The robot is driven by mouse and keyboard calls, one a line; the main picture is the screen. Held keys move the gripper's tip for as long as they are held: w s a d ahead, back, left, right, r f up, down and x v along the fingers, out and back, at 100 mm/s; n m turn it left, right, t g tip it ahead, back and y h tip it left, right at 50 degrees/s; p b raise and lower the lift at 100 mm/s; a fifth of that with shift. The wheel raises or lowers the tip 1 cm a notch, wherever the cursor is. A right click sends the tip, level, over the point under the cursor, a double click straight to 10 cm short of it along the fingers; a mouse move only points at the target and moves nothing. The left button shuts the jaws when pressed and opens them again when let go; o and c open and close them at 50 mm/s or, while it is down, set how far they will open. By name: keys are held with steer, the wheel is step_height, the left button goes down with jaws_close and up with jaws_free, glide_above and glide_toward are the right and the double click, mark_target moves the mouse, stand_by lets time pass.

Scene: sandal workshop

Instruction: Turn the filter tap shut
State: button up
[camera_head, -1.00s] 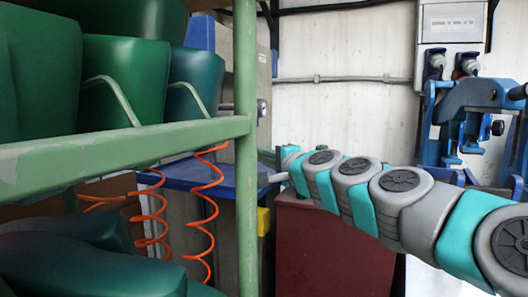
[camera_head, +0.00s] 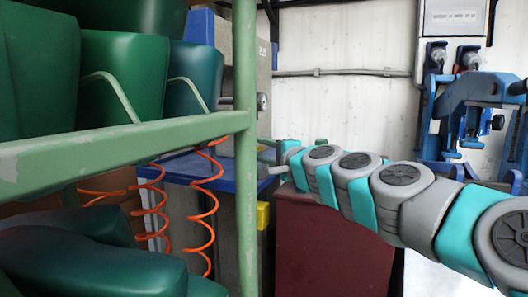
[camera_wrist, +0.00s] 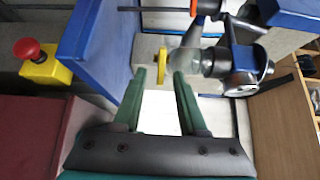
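The filter tap's yellow handle (camera_wrist: 159,64) stands upright in the wrist view, in front of a pale grey block. It appears in the gap between my gripper's fingertips (camera_wrist: 159,78), close to them. I cannot tell whether it is fully between them or just beyond. My gripper is open, with its two green fingers apart and no visible contact on the handle. A grey metal pipe fitting (camera_wrist: 190,60) lies just right of the handle. In the head view the tap is not visible, and my fingers cannot be made out clearly at the arm's far end.
A blue panel (camera_wrist: 95,50) stands close left of the fingers. A red stop button on a yellow box (camera_wrist: 42,65) is farther left. A round gauge-like part (camera_wrist: 240,82) is at right. A green shelf frame (camera_head: 245,200) and a dark red cabinet (camera_head: 325,250) show in the head view.

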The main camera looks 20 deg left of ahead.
steer(key=shift+d, duration=0.1)
steer(key=v, duration=0.7)
steer(key=shift+s+d, duration=0.25)
steer(key=shift+s, duration=0.05)
steer(key=s+d+f+n+g+h, duration=0.3)
steer(key=s+d+f+n+g, duration=0.15)
steer(key=s+f, duration=0.6)
steer(key=s+d+f+n+g+h, duration=0.4)
steer(key=s+f, duration=0.3)
steer(key=f, duration=0.6)
steer(key=s+d+f+g+h, duration=0.2)
steer(key=s+d+f+h, duration=0.1)
steer(key=s+d+f, duration=0.4)
steer(key=s+d+f+g+h, duration=0.3)
steer(key=s+d+f, duration=0.4)
steer(key=s+d, duration=0.5)
steer(key=d, duration=0.2)
steer(key=shift+s+d+f, duration=0.3)
steer(key=shift+s+f, duration=0.05)
steer(key=shift+s, duration=0.05)
